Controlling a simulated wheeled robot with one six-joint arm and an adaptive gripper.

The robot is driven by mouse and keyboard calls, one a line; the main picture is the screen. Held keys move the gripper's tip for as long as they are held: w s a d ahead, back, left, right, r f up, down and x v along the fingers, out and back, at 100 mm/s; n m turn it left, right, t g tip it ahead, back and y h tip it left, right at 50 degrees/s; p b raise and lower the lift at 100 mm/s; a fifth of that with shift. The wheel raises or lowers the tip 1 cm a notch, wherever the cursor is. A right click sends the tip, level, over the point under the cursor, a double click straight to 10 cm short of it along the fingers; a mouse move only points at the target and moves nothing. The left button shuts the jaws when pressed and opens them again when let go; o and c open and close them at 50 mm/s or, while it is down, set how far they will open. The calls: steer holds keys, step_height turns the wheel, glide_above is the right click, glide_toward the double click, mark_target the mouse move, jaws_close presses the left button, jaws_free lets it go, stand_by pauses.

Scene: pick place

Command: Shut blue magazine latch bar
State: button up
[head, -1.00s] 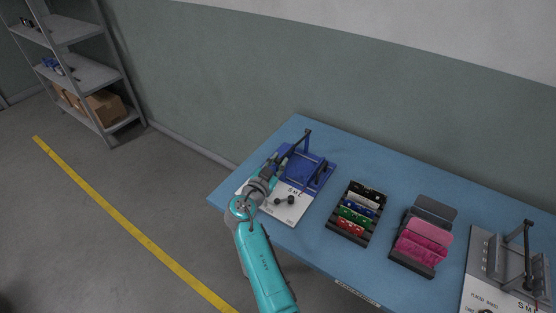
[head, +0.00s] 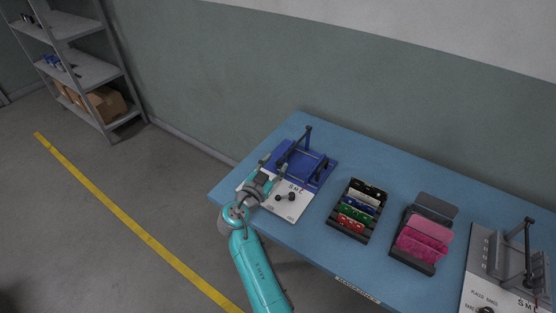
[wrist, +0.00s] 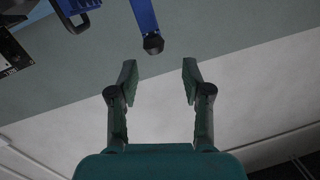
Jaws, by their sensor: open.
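The blue magazine (head: 318,174) sits on a white and blue fixture at the left end of the table. Its latch bar (head: 290,152) slants from the dark upright post toward my gripper, raised above the magazine. In the wrist view, a blue bar (wrist: 143,14) with a black tip comes in from the top edge, beyond and between my fingertips. My gripper (head: 275,164) is open and empty beside the front left of the magazine. In the wrist view, its two fingers (wrist: 159,82) stand wide apart and touch nothing. The bar's far end is out of the wrist view.
The blue table (head: 390,165) also holds a black tray (head: 345,229) of coloured pieces, a dark holder with pink pieces (head: 424,238) and a grey fixture (head: 481,260) at the right. A black knob stands on the blue fixture's white front panel (head: 284,206).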

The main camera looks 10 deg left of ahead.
steer(key=v, duration=0.8)
steer(key=shift+s, duration=0.25)
